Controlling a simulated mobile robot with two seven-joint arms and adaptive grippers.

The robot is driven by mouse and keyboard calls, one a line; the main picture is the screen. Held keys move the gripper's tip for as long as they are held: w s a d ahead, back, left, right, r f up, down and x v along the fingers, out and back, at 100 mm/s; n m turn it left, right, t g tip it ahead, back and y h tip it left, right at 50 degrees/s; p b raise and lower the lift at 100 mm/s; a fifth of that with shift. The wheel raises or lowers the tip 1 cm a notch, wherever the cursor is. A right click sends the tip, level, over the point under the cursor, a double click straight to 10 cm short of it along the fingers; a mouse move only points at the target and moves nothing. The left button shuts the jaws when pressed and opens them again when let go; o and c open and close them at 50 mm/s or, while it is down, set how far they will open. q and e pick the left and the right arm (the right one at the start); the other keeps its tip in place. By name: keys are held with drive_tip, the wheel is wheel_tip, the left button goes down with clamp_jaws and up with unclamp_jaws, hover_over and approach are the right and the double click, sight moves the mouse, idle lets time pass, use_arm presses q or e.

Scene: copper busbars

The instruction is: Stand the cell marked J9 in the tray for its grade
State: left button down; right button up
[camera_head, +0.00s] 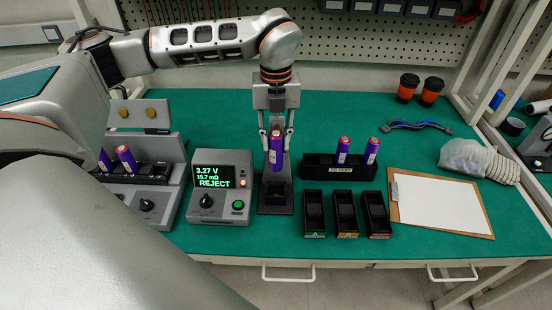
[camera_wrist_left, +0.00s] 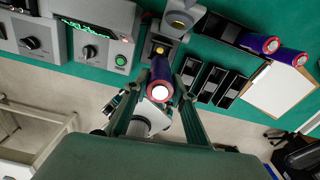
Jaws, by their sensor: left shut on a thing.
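My left gripper (camera_head: 276,133) is shut on a purple cell (camera_head: 276,152) with an orange-red top, held upright above a black test stand (camera_head: 275,206). The held cell also shows end-on between the fingers in the left wrist view (camera_wrist_left: 160,72). I cannot read its marking. The tester (camera_head: 220,187) left of it shows 3.27 V, 15.7 mΩ and REJECT. Three empty-looking black trays stand to the right: green-labelled (camera_head: 314,235), yellow-labelled (camera_head: 347,235) and red-labelled (camera_head: 379,235). My right gripper is not in view.
A "TO TEST" rack (camera_head: 341,170) behind the trays holds two purple cells (camera_head: 343,150). A grey unit with two more cells (camera_head: 126,158) is at left. A clipboard (camera_head: 440,203) lies right of the trays. Orange-black cups (camera_head: 408,87) and cable stand farther back.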

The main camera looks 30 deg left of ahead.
use_arm(q)
wheel_tip(320, 180, up, 6)
drive_tip(key=shift+r, duration=0.2)
drive_tip(key=shift+w+d+r, duration=0.1)
drive_tip(key=shift+r, duration=0.15)
drive_tip(key=w+d+f+m+b, duration=0.2)
drive_tip(key=d+f, duration=0.3)
drive_tip(key=d, duration=0.5)
drive_tip(key=w+d+f+m+b, duration=0.2)
drive_tip(key=d+f, duration=0.3)
drive_tip(key=d, duration=0.5)
drive_tip(key=w+d+f+m+b, duration=0.2)
drive_tip(key=d+f+b, duration=0.2)
drive_tip(key=d, duration=0.6)
drive_tip(key=shift+w+d+f, duration=0.2)
drive_tip(key=shift+w+f, duration=0.1)
drive_tip(key=shift+f, duration=0.65)
drive_tip(key=shift+f, duration=0.15)
